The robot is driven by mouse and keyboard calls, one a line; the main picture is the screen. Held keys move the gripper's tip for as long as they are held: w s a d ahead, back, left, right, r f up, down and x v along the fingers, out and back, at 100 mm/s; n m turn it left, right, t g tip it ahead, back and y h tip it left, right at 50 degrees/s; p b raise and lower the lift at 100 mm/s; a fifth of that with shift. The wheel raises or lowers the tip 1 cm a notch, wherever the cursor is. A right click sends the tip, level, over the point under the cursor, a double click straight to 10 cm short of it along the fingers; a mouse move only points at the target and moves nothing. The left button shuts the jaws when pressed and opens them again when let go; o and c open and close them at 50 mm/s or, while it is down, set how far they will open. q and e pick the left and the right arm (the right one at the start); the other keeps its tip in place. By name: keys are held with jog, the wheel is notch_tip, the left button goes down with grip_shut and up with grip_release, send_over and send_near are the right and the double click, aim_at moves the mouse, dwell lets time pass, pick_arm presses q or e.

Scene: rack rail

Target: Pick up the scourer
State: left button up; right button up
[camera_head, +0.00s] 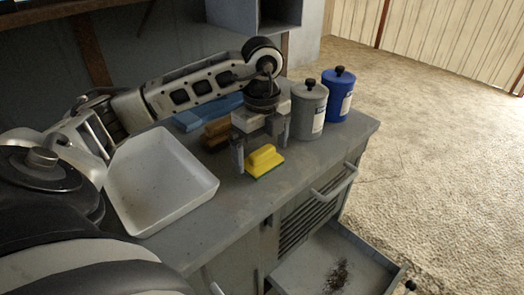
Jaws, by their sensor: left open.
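The scourer (264,161) is a small yellow block with a raised grip and a thin green underside. It lies on the grey bench top near the front edge. My left gripper (262,157) is open and points down, with its fingers apart at the scourer. One finger shows to the left of the scourer and the other at its back right. I cannot tell whether the fingers touch it. My right gripper is not in view.
A white tray (211,184) stands left of the scourer. A brown brush (217,130) and a blue cloth-like item (193,119) lie behind. A grey canister (309,112) and a blue canister (338,97) stand to the right. An open drawer (300,272) juts out below.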

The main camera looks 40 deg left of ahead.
pick_arm(q)
jog(key=shift+f, duration=0.95)
jog(key=c, duration=1)
jog(key=shift+c, duration=0.2)
jog(key=shift+r, duration=0.1)
jog(key=shift+r, duration=0.6)
jog(key=s+d+r+p, duration=0.1)
jog(key=s+d+r, duration=0.7)
jog(key=s+r, duration=0.3)
jog(key=shift+d+r, duration=0.25)
jog(key=shift+r, duration=0.1)
jog(key=shift+s, duration=0.1)
